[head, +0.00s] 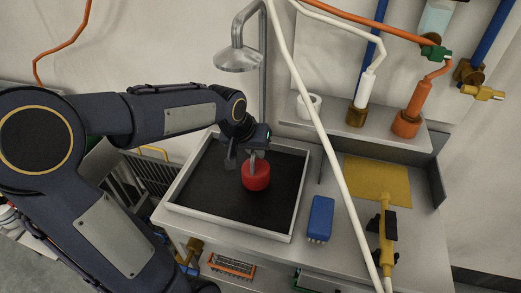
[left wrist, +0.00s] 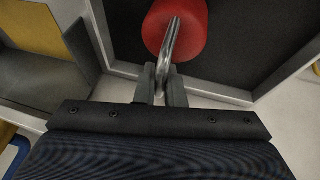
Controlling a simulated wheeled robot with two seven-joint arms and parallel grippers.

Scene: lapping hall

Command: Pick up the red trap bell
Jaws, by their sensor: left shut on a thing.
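The red trap bell (head: 256,180) is a short red cylinder with a curved metal handle. In the head view it is over the black floor of the grey-rimmed tray (head: 297,200); I cannot tell whether it touches that floor. My left gripper (head: 252,153) is above it, shut on the handle. In the left wrist view the red body (left wrist: 193,28) is at the top, and the silver handle runs down between the two fingers (left wrist: 162,85). The right gripper does not show.
A blue block (head: 320,218) lies on the bench right of the tray. A yellow plate (head: 377,180) and a yellow tool (head: 387,235) lie farther right. A white pipe (head: 325,140) slants across the view. A metal shower head (head: 238,58) hangs behind the tray.

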